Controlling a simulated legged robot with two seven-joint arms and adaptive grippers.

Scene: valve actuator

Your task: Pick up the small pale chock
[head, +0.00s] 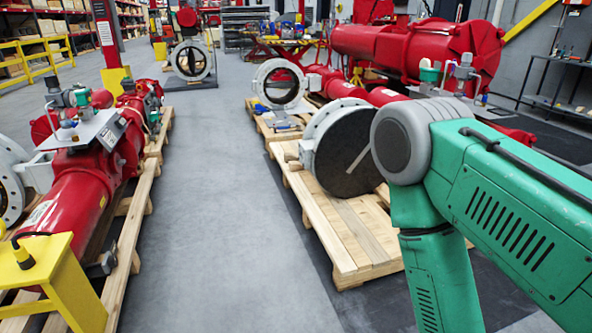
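Neither of my grippers is in view. A green arm with a grey joint fills the right side and hides part of the pallet behind it, and no fingers show on it.
A wooden pallet (345,237) holds a large valve disc (340,172) in the middle right. Red actuators stand on a pallet (130,235) at left, beside a yellow stand (72,288). A red cylinder (400,47) lies behind. The grey floor aisle (215,190) between is clear.

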